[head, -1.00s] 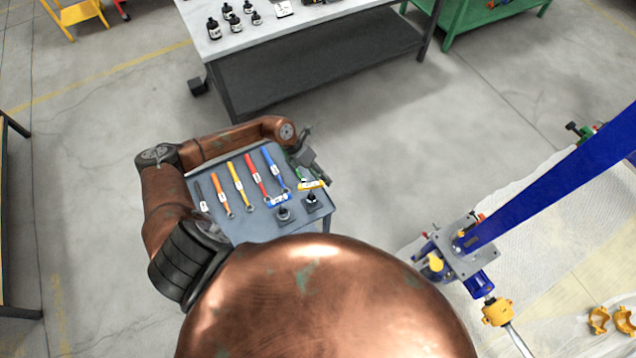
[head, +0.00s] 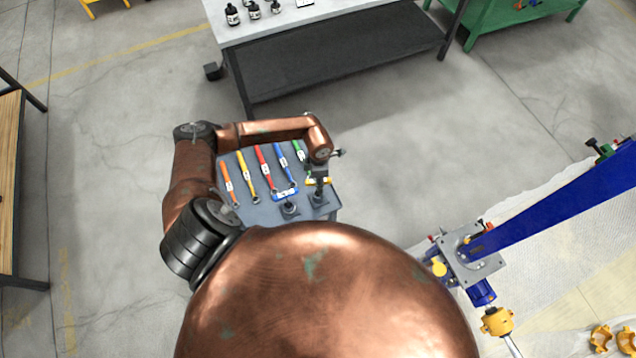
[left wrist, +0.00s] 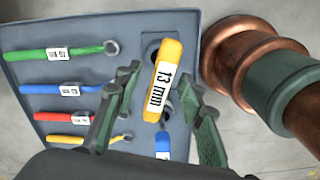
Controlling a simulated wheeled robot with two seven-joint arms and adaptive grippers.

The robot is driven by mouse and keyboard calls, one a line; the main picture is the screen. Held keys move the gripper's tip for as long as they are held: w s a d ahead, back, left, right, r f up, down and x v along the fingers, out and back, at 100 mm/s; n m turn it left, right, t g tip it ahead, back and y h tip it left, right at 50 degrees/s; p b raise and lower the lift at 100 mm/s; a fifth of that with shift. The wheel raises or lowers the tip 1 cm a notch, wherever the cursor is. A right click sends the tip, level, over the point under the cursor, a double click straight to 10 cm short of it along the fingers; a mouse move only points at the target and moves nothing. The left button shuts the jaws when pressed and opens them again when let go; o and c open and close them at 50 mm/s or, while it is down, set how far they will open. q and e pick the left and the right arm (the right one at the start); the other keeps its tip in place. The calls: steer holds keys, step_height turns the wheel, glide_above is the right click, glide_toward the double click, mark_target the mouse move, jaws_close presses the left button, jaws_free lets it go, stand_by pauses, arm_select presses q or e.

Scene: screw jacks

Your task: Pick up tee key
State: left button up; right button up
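A yellow tee key handle labelled 13 mm (left wrist: 163,85) stands in a socket of the grey tool tray (left wrist: 25,70). It also shows in the head view (head: 326,181), partly covered by my gripper. My left gripper (left wrist: 160,95) is open, with one finger on each side of the yellow handle and visible gaps beside it. In the head view my left gripper (head: 319,172) is just above that handle. A blue tee key (left wrist: 162,142) stands beside it, also seen in the head view (head: 286,194). My right gripper is not in view.
Several coloured spanners lie on the tray, including a green one (left wrist: 60,53), a blue one (left wrist: 70,90) and a red one (head: 265,168). A workbench (head: 350,70) stands beyond. A blue beam (head: 560,205) is at the right. The floor between is clear.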

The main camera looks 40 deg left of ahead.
arm_select(q)
steer(key=shift+f, duration=0.4)
steer(key=shift+c, duration=0.3)
jaws_close()
